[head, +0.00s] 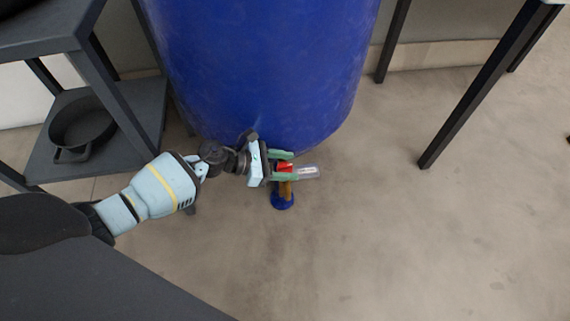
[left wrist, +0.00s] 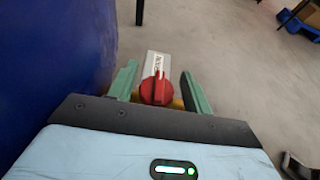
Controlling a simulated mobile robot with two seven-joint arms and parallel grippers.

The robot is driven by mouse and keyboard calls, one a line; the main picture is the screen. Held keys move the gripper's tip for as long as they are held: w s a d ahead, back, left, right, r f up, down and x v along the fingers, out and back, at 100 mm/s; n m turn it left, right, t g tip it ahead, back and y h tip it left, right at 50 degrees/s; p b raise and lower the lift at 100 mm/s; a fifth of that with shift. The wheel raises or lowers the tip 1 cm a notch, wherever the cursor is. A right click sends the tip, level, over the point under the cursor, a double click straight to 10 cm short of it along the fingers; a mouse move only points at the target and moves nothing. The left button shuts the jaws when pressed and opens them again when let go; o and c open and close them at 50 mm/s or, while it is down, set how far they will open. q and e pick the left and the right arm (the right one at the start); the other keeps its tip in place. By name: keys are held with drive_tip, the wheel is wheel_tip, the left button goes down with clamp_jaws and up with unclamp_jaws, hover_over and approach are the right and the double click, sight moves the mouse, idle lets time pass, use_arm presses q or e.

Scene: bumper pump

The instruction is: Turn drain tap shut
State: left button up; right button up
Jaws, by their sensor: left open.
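The drain tap sits low at the front of a large blue barrel (head: 265,60). Its red handle (head: 284,167) also shows in the left wrist view as a round red knob (left wrist: 157,89). A pale label plate (head: 307,171) with writing sticks out beside it; the wrist view shows it just beyond the knob (left wrist: 157,65). A brass-coloured spout with a blue end (head: 283,202) hangs below. My left gripper (head: 292,165) is open, its green fingers on either side of the red handle, with gaps visible in the wrist view. My right gripper is not in view.
A dark shelf unit (head: 120,110) with a black pan (head: 82,127) stands at left. Dark table legs (head: 480,85) stand at right. The concrete floor (head: 420,240) in front and to the right is clear.

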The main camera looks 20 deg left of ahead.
use_arm(q)
drive_tip(key=shift+c, duration=0.3)
drive_tip(key=c, duration=0.7)
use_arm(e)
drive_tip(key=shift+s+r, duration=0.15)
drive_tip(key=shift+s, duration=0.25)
